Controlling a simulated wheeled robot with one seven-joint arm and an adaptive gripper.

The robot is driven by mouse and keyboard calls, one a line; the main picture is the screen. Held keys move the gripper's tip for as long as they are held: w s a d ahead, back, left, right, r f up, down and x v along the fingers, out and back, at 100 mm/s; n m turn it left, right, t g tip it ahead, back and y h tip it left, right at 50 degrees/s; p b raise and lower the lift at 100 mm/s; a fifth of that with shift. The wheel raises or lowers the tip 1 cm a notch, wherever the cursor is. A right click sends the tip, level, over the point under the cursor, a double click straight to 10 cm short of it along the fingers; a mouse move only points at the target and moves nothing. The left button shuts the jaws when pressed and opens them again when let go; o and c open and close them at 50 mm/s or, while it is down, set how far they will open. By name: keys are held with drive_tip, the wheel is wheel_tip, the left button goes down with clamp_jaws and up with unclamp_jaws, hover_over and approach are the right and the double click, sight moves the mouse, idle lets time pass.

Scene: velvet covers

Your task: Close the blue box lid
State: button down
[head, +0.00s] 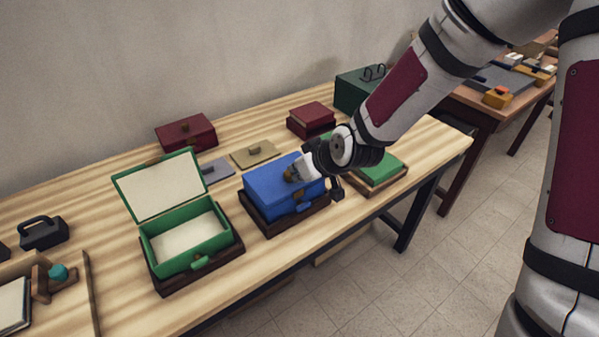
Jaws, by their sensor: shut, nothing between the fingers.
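The blue box (283,194) sits on a dark wooden base (262,227) near the front edge of the striped table. Its lid (266,179) is down over the box and looks closed; a small gap at the far side cannot be ruled out. My gripper (331,190) is shut and empty at the box's right end, with the wrist above that end. The gripper and wrist hide the right part of the lid. I cannot tell whether the fingers touch the box.
A green box (190,240) with its lid (160,186) open stands to the left. A green-topped case (378,171) lies close on the right. Two red boxes (186,132) (310,119) and a dark green case (360,90) stand behind. Flat plates (254,153) lie behind the blue box.

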wheel_tip(320, 180, up, 4)
drive_tip(key=shift+s+f+p, duration=0.1)
drive_tip(key=shift+s+p, duration=0.05)
drive_tip(key=shift+p, duration=0.85)
drive_tip(key=s+d+f, duration=0.4)
drive_tip(key=s+d, duration=0.1)
drive_tip(key=s, duration=0.3)
drive_tip(key=s+d+r+m+g+h, duration=0.1)
drive_tip(key=s+d+r+m+h, duration=0.35)
drive_tip(key=d+r, duration=0.75)
drive_tip(key=s+d+r+m, duration=0.1)
drive_tip(key=s+r, duration=0.4)
drive_tip(key=s, duration=0.3)
drive_tip(key=s+d+r+m+g, duration=0.1)
drive_tip(key=s+r, duration=0.3)
drive_tip(key=s, duration=0.4)
drive_tip(key=shift+s+r+b, duration=0.35)
drive_tip(key=shift+r+b, duration=0.05)
